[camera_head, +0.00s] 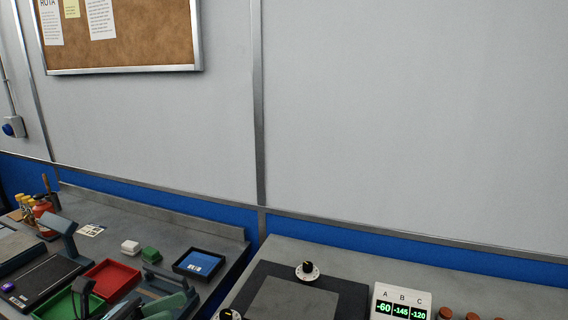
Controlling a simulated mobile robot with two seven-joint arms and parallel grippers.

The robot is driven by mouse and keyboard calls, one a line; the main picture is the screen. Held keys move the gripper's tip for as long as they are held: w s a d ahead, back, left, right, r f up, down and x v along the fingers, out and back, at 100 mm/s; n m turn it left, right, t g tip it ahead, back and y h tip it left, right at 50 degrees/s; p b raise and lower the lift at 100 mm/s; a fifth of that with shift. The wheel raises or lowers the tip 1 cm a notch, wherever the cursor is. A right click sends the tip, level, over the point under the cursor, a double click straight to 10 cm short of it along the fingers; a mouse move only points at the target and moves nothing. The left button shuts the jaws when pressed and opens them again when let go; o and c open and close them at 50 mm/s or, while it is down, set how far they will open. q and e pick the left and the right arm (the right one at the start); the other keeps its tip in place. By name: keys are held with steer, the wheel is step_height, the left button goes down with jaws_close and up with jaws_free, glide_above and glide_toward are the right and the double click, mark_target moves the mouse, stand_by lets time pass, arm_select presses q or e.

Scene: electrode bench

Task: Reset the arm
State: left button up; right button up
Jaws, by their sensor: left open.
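My left gripper (158,292) shows at the bottom edge, left of centre, over the front of the left bench. It is open, and I see nothing held in it. The rest of it is largely cut off by the frame edge. My right gripper is not in view.
The right bench holds a dark plate (262,282), dials (307,270) and a display (402,303) reading -60, -145, -120. A gap separates the benches.

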arm_select(q)
steer(key=s+a+f+n+t+y, duration=0.2)
steer(key=f+n+t+y, duration=0.55)
steer(key=f+n, duration=0.6)
steer(key=s+a+f+n+t+y, duration=0.15)
steer(key=f+n+t+y, duration=0.6)
steer(key=n, duration=1.15)
steer(key=s+d+f+n+g+y+p, duration=0.1)
steer(key=s+f+n+g+y, duration=0.3)
steer(key=s+f+n+g, duration=0.6)
steer(key=s+f+n, duration=0.2)
steer(key=s+f, duration=0.6)
steer(key=s, duration=0.3)
steer(key=shift+d+f+y, duration=0.3)
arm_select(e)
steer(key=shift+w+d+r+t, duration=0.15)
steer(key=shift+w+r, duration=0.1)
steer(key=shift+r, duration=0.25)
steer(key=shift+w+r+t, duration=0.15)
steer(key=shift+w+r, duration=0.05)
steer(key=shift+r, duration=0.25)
arm_select(q)
steer(key=shift+n, duration=0.25)
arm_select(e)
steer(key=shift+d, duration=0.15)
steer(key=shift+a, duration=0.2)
arm_select(q)
steer(key=shift+s, duration=0.1)
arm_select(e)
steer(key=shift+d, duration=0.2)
